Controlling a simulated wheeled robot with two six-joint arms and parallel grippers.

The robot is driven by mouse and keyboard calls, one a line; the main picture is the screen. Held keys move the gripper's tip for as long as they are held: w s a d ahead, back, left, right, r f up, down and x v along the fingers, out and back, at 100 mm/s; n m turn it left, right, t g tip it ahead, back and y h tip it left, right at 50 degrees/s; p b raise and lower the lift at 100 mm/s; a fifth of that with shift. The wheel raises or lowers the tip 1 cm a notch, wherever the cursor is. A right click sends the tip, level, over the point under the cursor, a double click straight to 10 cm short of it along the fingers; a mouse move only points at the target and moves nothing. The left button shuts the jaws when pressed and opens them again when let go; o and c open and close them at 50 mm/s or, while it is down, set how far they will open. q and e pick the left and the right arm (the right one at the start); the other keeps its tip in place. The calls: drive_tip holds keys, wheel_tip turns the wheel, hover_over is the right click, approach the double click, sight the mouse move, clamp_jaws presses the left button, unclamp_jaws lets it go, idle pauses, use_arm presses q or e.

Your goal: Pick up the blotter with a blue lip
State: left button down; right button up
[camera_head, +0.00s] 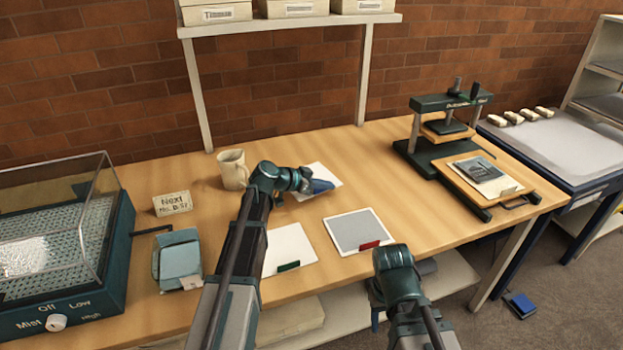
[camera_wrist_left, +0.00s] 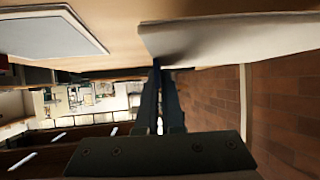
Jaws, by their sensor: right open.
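The blotter with a blue lip is a white sheet (camera_head: 326,173) at the back middle of the table in the head view. My left gripper (camera_head: 318,187) is over its front edge and covers the lip, so the lip's outline is unclear. In the left wrist view the fingers (camera_wrist_left: 160,72) are close together at the edge of the white sheet (camera_wrist_left: 235,38) and appear shut on it. That sheet looks tilted there. A white blotter with a green lip (camera_head: 290,247) and a grey-faced one with a red lip (camera_head: 357,229) lie nearer. My right gripper (camera_head: 376,320) is low at the table's front edge, empty.
A mug (camera_head: 232,169) stands behind my left arm. A label block (camera_head: 172,202), a teal pad (camera_head: 179,260) and a clear-lidded humidifier box (camera_head: 60,240) are at left. A press (camera_head: 447,140) stands at right. A shelf (camera_head: 290,24) with boxes is above.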

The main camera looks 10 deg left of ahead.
use_arm(q)
drive_tip(key=s+d, duration=0.1)
drive_tip(key=d, duration=0.1)
drive_tip(key=s+d, duration=0.1)
drive_tip(key=d, duration=0.2)
drive_tip(key=s+d, duration=0.1)
drive_tip(key=d, duration=0.2)
drive_tip(key=shift+s+r+p, duration=0.2)
drive_tip(key=shift+r+p, duration=0.1)
drive_tip(key=shift+r, duration=0.1)
drive_tip(key=shift+d, duration=0.15)
